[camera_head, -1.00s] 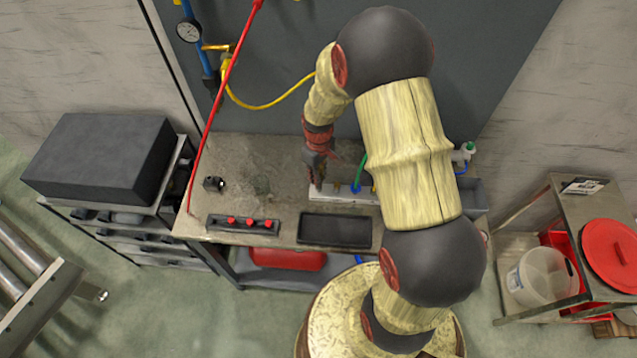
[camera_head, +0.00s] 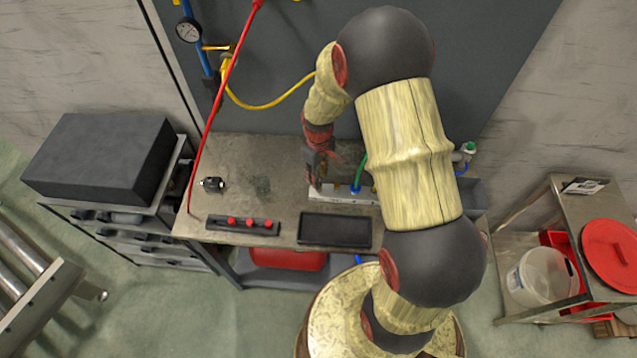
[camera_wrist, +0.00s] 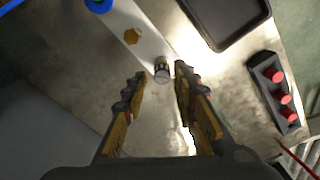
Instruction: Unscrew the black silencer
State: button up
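The small black silencer (camera_wrist: 161,68), with a light metallic part, stands at the end of a pale manifold bar (camera_wrist: 147,47) in the wrist view. My gripper (camera_wrist: 160,73) is open, and its fingertips lie to either side of the silencer in that picture, with a visible gap on each side. Contact is not visible, and the height difference is hard to judge. In the head view my gripper (camera_head: 318,176) hangs over the left end of the manifold bar (camera_head: 330,194) and hides the silencer.
A brass hex fitting (camera_wrist: 132,36) and a blue fitting (camera_wrist: 98,4) sit along the bar. A black tray (camera_head: 335,230) and a strip with red knobs (camera_head: 243,225) lie in front. A small black part (camera_head: 212,184) lies left. A red hose (camera_head: 222,85) crosses the left side.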

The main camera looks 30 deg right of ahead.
jog(key=m, duration=0.6)
jog(key=shift+s, duration=0.25)
jog(key=m, duration=0.6)
jog(key=shift+s+m, duration=0.15)
jog(key=shift+m, duration=0.15)
jog(key=m, duration=0.6)
jog(key=shift+s, duration=0.15)
jog(key=m, duration=0.5)
jog(key=shift+s+m, duration=0.1)
jog(key=shift+m, duration=0.2)
jog(key=shift+f, duration=0.15)
grip_shut()
